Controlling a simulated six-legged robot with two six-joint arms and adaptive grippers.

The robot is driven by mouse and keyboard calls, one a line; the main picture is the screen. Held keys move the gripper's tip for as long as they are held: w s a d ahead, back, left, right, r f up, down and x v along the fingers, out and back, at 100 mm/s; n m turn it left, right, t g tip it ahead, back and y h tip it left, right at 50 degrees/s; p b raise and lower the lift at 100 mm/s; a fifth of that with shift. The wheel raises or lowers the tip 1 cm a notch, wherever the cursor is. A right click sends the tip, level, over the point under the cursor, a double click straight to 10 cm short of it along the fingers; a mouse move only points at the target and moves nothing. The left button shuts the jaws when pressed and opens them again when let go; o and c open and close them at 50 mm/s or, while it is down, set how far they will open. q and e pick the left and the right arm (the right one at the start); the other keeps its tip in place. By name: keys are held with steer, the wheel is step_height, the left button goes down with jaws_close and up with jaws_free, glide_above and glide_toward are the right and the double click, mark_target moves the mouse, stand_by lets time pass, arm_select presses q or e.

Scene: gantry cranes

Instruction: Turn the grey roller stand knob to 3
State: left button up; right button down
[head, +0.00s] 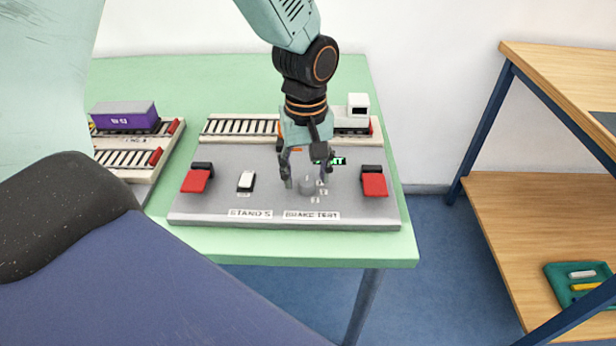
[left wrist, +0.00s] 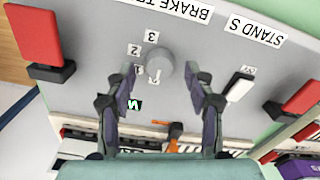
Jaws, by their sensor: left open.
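The grey roller stand knob (head: 307,186) sits on the grey panel (head: 220,213) between the white rocker switch and the right red block. In the left wrist view the round knob (left wrist: 160,62) has number labels 1, 2 and 3 (left wrist: 151,37) beside it, and a white mark on the side towards my gripper. I cannot tell exactly which number it points at. My left gripper (head: 306,178) is open above the panel, with its fingers to either side of the knob. The left wrist view shows its fingertips (left wrist: 176,70) apart, not visibly touching the knob. My right gripper is not in view.
A white rocker switch (head: 246,181) and red blocks (head: 195,181) (head: 374,184) stand on the panel. A small lit green display (head: 338,161) is behind the knob. Rails with a white model vehicle (head: 357,112) run along the back. A wooden shelf (head: 540,200) stands right.

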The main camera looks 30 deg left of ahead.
arm_select(q)
steer(key=shift+f, duration=0.4)
steer(key=shift+s, duration=0.1)
steer(key=shift+f, duration=0.1)
